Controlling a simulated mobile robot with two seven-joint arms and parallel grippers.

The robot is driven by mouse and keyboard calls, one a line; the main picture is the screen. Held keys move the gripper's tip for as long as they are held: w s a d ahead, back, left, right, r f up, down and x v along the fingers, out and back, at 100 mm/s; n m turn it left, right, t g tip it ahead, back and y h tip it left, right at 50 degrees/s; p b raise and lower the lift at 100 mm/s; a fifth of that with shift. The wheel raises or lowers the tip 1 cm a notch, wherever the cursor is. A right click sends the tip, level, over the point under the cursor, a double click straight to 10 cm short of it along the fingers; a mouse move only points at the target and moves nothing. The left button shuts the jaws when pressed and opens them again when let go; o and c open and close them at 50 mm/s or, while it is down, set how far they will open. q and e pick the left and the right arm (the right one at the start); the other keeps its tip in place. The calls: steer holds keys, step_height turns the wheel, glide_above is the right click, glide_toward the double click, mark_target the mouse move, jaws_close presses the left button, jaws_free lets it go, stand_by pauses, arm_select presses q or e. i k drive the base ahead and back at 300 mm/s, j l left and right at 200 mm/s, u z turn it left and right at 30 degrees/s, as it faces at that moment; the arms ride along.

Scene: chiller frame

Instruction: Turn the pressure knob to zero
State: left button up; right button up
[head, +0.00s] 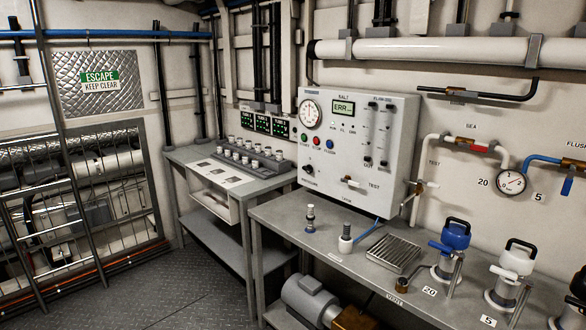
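The pressure knob (308,169) is a small dark round knob at the lower left of the white control panel (335,165), just above the word PRESSURE. It is too small to read its setting. The round dial gauge (311,114) sits at the panel's upper left, and its reading is too small to make out. The panel's green display (343,108) reads ERR. Neither of my grippers shows in the head view.
The grey bench (290,222) below the panel holds two small fittings (310,218), a drain grate (397,253) and a blue-topped canister (453,245). A lever marked TEST (350,181) sits low on the panel. A lower table (215,165) stands left; floor (185,285) is clear.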

mark_target(309, 168)
steer(key=i+j, duration=0.4)
steer(key=j, duration=0.15)
steer(key=i+j, duration=0.45)
steer(key=j, duration=0.15)
steer(key=i+j, duration=0.4)
steer(key=j, duration=0.15)
steer(key=j+u, duration=0.05)
